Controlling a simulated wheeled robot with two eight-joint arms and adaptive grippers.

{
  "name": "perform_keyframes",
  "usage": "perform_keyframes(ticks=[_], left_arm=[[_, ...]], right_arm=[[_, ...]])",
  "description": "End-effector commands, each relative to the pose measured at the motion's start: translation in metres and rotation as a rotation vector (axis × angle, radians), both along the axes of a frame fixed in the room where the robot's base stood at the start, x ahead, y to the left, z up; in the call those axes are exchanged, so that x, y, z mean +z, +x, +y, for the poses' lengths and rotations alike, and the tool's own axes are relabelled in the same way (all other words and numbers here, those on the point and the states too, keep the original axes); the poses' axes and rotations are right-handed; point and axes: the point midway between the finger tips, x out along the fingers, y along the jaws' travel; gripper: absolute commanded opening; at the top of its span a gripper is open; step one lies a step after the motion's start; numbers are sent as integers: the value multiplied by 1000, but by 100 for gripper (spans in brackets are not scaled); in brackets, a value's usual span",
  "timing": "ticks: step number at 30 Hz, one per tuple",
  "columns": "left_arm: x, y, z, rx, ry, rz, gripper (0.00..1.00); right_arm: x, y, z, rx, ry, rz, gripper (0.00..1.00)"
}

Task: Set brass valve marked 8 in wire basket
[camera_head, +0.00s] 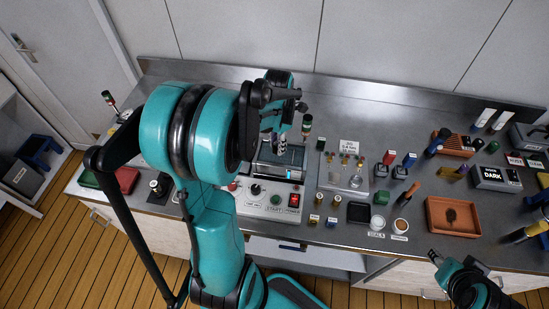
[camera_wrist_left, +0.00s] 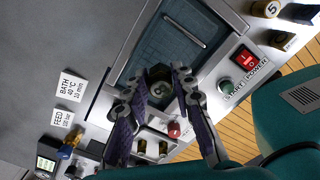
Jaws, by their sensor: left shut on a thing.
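My left gripper (camera_head: 282,138) is over the blue-grey basin (camera_head: 277,172) of the bath unit. In the left wrist view its fingers (camera_wrist_left: 157,88) close around a small dark, olive-toned round part (camera_wrist_left: 159,74), mostly hidden by the fingers; no number on it is readable. The basin (camera_wrist_left: 160,50) lies just beyond, with a metal rod across it; wire mesh of a basket cannot be made out clearly. Small brass valves (camera_head: 317,200) stand in front of the unit, one labelled 5 (camera_wrist_left: 268,9). My right gripper (camera_head: 437,258) is at the lower right, away from these, its jaws unclear.
The control panel has a red power switch (camera_head: 294,199) and a green start button (camera_head: 275,200).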

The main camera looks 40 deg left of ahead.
Motion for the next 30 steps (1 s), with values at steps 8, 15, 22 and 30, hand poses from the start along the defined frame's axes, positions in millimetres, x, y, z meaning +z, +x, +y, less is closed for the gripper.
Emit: perform_keyframes(ticks=[8, 15, 22, 30], left_arm=[[-33, 0, 0, -1, 0, 0, 0], [-64, 0, 0, -2, 0, 0, 0], [-63, 0, 0, -2, 0, 0, 0], [-67, 0, 0, -2, 0, 0, 33]], right_arm=[[-9, 0, 0, 0, 0, 0, 40], [-18, 0, 0, 0, 0, 0, 40], [-17, 0, 0, 0, 0, 0, 40], [-20, 0, 0, 0, 0, 0, 40]])
